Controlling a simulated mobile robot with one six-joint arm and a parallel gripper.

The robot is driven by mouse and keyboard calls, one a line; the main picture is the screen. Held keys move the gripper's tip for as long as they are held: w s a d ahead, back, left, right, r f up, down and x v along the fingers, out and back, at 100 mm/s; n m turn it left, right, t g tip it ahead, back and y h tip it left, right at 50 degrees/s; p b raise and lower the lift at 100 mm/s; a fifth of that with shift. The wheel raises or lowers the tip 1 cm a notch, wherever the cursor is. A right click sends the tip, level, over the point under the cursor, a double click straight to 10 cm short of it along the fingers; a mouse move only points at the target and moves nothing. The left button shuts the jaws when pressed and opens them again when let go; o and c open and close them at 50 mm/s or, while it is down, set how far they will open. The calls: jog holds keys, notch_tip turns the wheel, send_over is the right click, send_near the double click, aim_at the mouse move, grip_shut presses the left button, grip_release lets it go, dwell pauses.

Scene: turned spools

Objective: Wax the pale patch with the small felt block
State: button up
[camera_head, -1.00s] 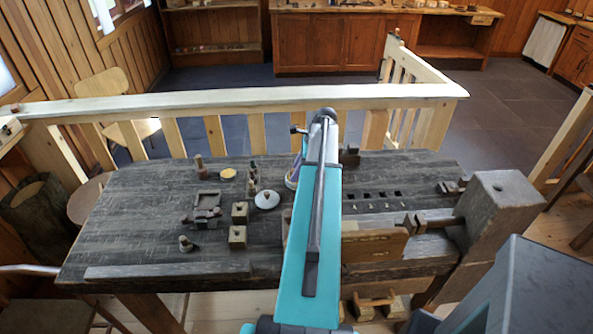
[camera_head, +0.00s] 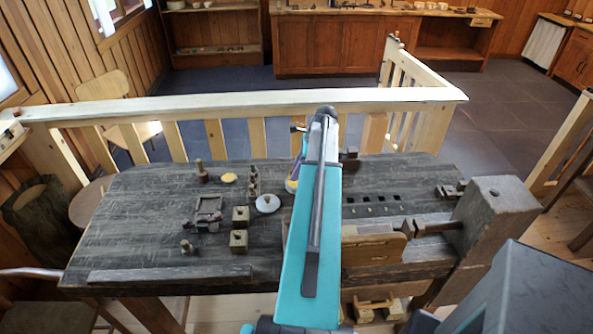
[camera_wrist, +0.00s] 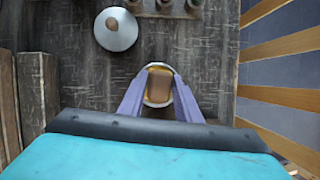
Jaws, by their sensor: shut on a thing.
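My gripper (camera_wrist: 160,74) points down at the dark bench top, its two purple fingers closed on the sides of a small brown block (camera_wrist: 158,84), which looks like the felt block. A yellowish surface with a pale round rim, perhaps a wax tin (camera_wrist: 157,102), shows around and under the block. I cannot tell whether the block touches it. In the head view my arm hides most of this spot. A flat pale yellowish oval (camera_head: 228,178), perhaps the pale patch, lies on the bench to the left of the arm.
A grey disc with a knob (camera_head: 267,203) lies beside the gripper and also shows in the wrist view (camera_wrist: 116,30). Small wooden blocks (camera_head: 239,240), a square tray (camera_head: 208,206) and upright pegs stand to the left. A vise (camera_head: 492,220) is at right. A railing (camera_head: 250,104) runs behind.

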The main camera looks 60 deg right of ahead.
aim_at(291, 168)
jog(key=shift+r+p, duration=1.4)
jog(key=shift+r, duration=0.8)
jog(key=shift+w+a, duration=0.1)
